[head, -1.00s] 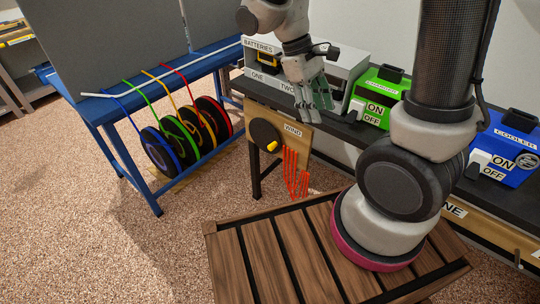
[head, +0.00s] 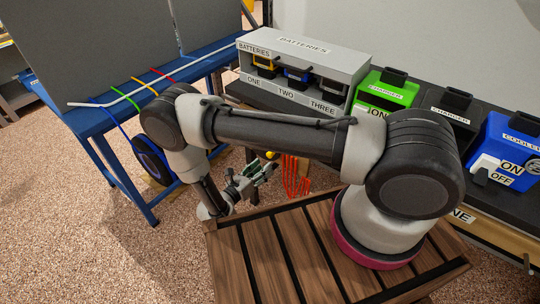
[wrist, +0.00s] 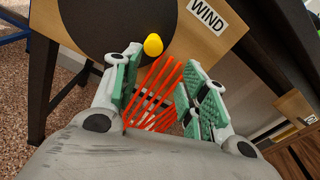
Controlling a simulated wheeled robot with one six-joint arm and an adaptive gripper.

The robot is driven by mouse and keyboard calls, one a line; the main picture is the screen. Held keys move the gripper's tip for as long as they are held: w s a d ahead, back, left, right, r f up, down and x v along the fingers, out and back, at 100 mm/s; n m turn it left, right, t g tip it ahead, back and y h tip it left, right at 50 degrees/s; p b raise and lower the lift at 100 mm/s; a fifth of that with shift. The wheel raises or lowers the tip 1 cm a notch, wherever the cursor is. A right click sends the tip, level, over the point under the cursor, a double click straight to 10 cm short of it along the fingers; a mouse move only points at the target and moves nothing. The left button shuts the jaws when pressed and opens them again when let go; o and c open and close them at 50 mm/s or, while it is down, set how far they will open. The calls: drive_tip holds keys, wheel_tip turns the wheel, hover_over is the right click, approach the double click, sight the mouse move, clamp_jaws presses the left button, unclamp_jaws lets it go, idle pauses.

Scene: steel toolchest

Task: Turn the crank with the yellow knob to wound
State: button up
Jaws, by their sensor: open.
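The yellow knob (wrist: 153,45) sits on the dark round crank disc (wrist: 105,22) in the wrist view, on a wooden panel with a WIND label (wrist: 208,14). In the head view the yellow knob (head: 270,155) shows just past my gripper (head: 254,175), and the disc is mostly hidden by my arm. My gripper (wrist: 160,85) is open, with green-padded fingers pointing toward the panel. The knob lies beyond the fingertips, between them in the picture, and appears apart from them. Red cords (wrist: 158,95) show between the fingers; I cannot tell whether they touch.
A blue frame (head: 90,120) with coloured cords stands at left. A slatted wooden platform (head: 265,262) lies under my arm.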

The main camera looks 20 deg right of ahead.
drive_tip(key=shift+n+t, duration=0.3)
drive_tip(key=shift+t, duration=0.2)
drive_tip(key=x, duration=0.2)
drive_tip(key=w+x, duration=0.1)
drive_tip(key=x, duration=0.2)
drive_tip(key=a+x, duration=0.1)
drive_tip(key=x, duration=0.1)
drive_tip(key=shift+w+d+r, duration=0.25)
drive_tip(key=shift+w, duration=0.05)
drive_tip(key=shift+c, duration=0.3)
clamp_jaws()
